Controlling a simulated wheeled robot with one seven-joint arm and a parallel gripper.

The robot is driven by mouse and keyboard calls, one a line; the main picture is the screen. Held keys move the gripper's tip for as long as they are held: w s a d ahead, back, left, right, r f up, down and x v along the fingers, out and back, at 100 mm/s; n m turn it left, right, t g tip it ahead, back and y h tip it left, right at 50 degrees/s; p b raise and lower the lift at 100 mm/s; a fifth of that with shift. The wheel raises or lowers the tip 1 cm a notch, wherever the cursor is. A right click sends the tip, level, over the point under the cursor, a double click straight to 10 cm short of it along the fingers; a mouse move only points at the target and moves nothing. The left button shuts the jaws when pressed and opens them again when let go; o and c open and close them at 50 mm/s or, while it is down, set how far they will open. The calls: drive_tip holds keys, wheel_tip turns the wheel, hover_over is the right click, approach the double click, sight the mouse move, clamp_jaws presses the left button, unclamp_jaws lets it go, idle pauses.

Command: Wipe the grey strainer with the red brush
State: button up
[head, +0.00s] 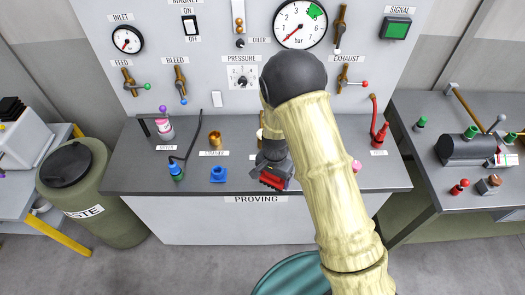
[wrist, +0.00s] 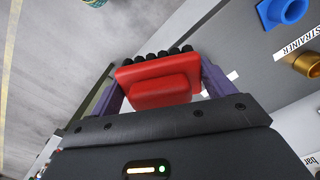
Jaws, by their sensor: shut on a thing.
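My gripper (head: 272,170) is shut on the red brush (head: 273,182), above the front edge of the grey bench. In the wrist view the brush (wrist: 155,82) sits between the purple fingers of my gripper (wrist: 160,90), its dark bristles pointing away. A label reading STRAINER (wrist: 300,41) shows at the right of the wrist view. Next to it are a brass fitting (wrist: 308,64) and a blue fitting (wrist: 284,11). They also stand on the bench in the head view, brass (head: 214,139) and blue (head: 218,174). I cannot make out a grey strainer; my arm hides part of the bench.
The bench (head: 130,172) stands under a panel with gauges and valve levers. A waste bin (head: 85,205) stands left.

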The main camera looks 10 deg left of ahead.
drive_tip(key=w+d+f+n+b, duration=0.1)
drive_tip(key=d+f+n, duration=0.1)
drive_tip(key=d, duration=0.5)
drive_tip(key=w+d+f+n, duration=0.1)
drive_tip(key=d+f, duration=0.1)
drive_tip(key=d, duration=0.4)
drive_tip(key=d+f+n+b, duration=0.1)
drive_tip(key=d+f+b, duration=0.5)
drive_tip(key=f+b, duration=0.3)
drive_tip(key=shift+f+n, duration=0.3)
drive_tip(key=shift+f, duration=0.5)
drive_tip(key=shift+s+a, duration=0.1)
